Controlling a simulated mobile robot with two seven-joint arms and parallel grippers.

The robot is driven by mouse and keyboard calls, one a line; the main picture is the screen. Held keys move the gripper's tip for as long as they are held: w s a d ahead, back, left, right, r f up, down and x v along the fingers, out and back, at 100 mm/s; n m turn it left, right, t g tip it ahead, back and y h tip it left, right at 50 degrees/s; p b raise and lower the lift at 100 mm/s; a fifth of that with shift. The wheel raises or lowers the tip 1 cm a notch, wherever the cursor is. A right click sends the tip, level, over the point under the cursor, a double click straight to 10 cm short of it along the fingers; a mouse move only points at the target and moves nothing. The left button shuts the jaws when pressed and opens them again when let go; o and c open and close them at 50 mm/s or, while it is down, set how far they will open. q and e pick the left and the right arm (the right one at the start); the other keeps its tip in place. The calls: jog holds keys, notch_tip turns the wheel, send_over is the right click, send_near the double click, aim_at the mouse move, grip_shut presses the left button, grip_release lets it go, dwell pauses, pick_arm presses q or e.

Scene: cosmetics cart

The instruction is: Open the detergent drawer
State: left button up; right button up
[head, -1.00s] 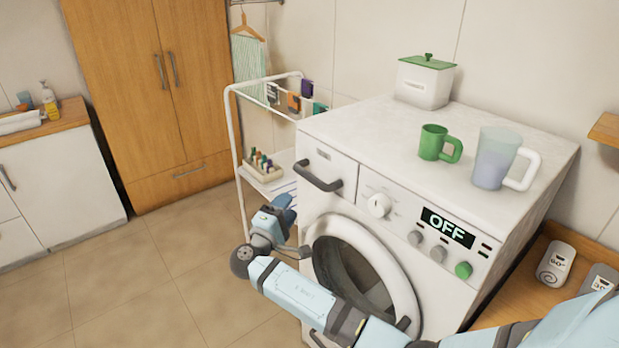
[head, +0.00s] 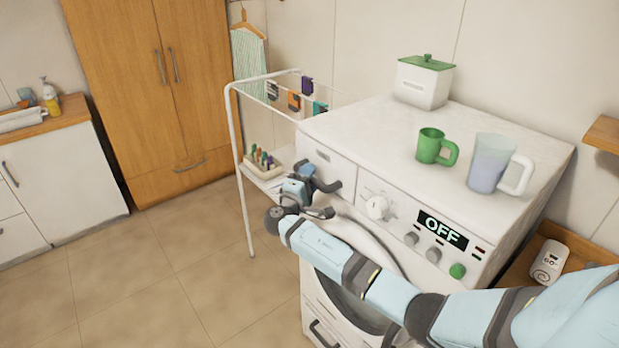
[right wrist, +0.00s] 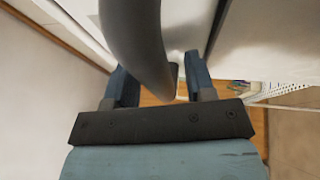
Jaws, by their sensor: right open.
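The detergent drawer (head: 338,169) is at the upper left of the white washing machine's front. It looks closed, its face in line with the control panel. Its dark curved handle (head: 332,186) is partly covered by my right gripper (head: 311,174) in the head view. In the right wrist view the handle (right wrist: 135,40) comes down between the two blue fingers of my right gripper (right wrist: 160,78). The fingers stand apart on either side of it, and I cannot tell whether either touches it. My left gripper is not in view.
A green mug (head: 430,146) and a translucent pitcher (head: 488,165) stand on the washing machine (head: 385,130), with a green-lidded box (head: 424,85) behind. A white drying rack (head: 238,150) stands close left of my gripper. The floor in front is clear.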

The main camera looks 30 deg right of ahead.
grip_shut()
jog(key=shift+a+f, duration=0.1)
jog(key=shift+a, duration=0.35)
jog(key=s+a+b, duration=0.1)
jog(key=a+b, duration=0.4)
jog(key=a, duration=1.2)
jog(key=shift+s+a+b, duration=0.2)
jog(key=shift+s+b, duration=0.05)
jog(key=shift+b, duration=0.1)
grip_release()
